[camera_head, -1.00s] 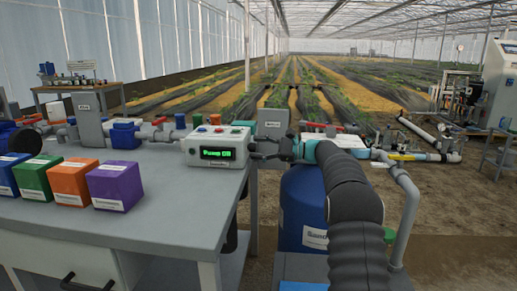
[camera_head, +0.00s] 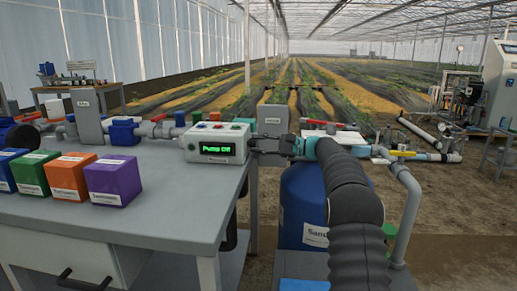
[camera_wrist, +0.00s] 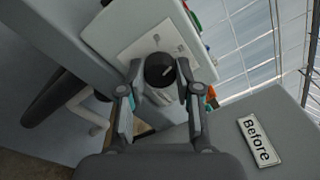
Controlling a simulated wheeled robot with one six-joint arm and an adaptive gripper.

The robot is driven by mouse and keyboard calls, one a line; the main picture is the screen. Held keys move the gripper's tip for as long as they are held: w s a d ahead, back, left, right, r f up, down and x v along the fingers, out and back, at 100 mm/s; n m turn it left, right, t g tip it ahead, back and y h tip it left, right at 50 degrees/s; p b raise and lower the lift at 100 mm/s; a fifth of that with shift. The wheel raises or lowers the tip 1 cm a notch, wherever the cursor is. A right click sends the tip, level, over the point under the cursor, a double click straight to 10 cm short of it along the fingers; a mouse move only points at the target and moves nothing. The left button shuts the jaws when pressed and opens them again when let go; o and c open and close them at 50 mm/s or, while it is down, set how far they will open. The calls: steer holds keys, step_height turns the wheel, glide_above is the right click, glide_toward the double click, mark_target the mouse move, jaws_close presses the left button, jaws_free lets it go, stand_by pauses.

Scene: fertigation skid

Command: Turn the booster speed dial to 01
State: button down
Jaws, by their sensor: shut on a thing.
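The booster speed dial (camera_wrist: 160,69) is a round black knob with a pale pointer line, on a white plate on the side of a grey box in the wrist view. My gripper (camera_wrist: 160,66) has a finger on each side of the dial and is shut on it. In the head view my gripper (camera_head: 254,146) reaches the right side of the light grey control box (camera_head: 216,144), hiding the dial there. The box's green display (camera_head: 215,149) begins with "Pump"; its last characters look like "Off" but are small. Marks around the dial are not readable.
Blue, green, orange and purple boxes (camera_head: 113,180) stand on the grey bench (camera_head: 150,222) left of my arm. Pipes and valves (camera_head: 125,133) run behind them. A blue tank (camera_head: 300,205) stands beneath my arm. A "Before" label (camera_wrist: 259,141) sits on a grey surface.

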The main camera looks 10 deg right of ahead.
steer(key=shift+f+n+b, duration=0.1)
steer(key=shift+n+b, duration=2.05)
steer(key=shift+n, duration=2.15)
steer(key=shift+g+y, duration=0.3)
steer(key=c, duration=0.8)
jaws_free()
steer(key=shift+d, duration=0.1)
steer(key=v, duration=1.2)
